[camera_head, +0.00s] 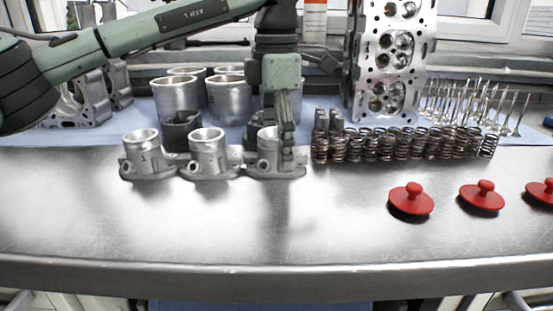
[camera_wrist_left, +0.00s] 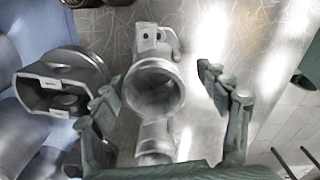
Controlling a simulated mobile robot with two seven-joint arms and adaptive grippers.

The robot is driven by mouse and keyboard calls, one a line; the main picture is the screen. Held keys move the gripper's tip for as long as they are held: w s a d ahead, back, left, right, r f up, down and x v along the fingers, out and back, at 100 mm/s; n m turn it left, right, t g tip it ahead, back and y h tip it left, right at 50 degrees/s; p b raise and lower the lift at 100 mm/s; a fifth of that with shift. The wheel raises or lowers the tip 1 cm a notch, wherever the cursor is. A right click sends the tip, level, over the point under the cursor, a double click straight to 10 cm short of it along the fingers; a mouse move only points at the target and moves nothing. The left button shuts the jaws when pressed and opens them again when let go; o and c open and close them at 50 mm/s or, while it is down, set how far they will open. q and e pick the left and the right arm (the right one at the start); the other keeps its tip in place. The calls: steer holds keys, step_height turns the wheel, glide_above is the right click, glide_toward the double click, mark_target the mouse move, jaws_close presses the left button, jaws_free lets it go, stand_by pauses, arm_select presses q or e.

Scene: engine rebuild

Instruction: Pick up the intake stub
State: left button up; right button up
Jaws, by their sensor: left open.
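Three metal intake stubs stand in a row on the steel bench: one marked 1 (camera_head: 142,155), one marked 2 (camera_head: 209,155), and a third (camera_head: 265,158) on the right. My left gripper (camera_head: 287,146) points down at the third stub and hides part of it. In the left wrist view, the open fingers of my left gripper (camera_wrist_left: 165,100) lie on either side of a round-mouthed stub (camera_wrist_left: 153,68). Whether they touch it, I cannot tell. My right gripper is not in view.
Large cylinder sleeves (camera_head: 176,95) and a dark grey part (camera_head: 181,133) stand behind the stubs. Valve springs (camera_head: 400,146) stand close on the right, before a tall cylinder head (camera_head: 393,60). Red knobbed discs (camera_head: 411,200) lie front right. The front left bench is clear.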

arm_select(q)
steer(key=shift+f, duration=0.3)
steer(key=c, duration=1.5)
steer(key=shift+r, duration=0.1)
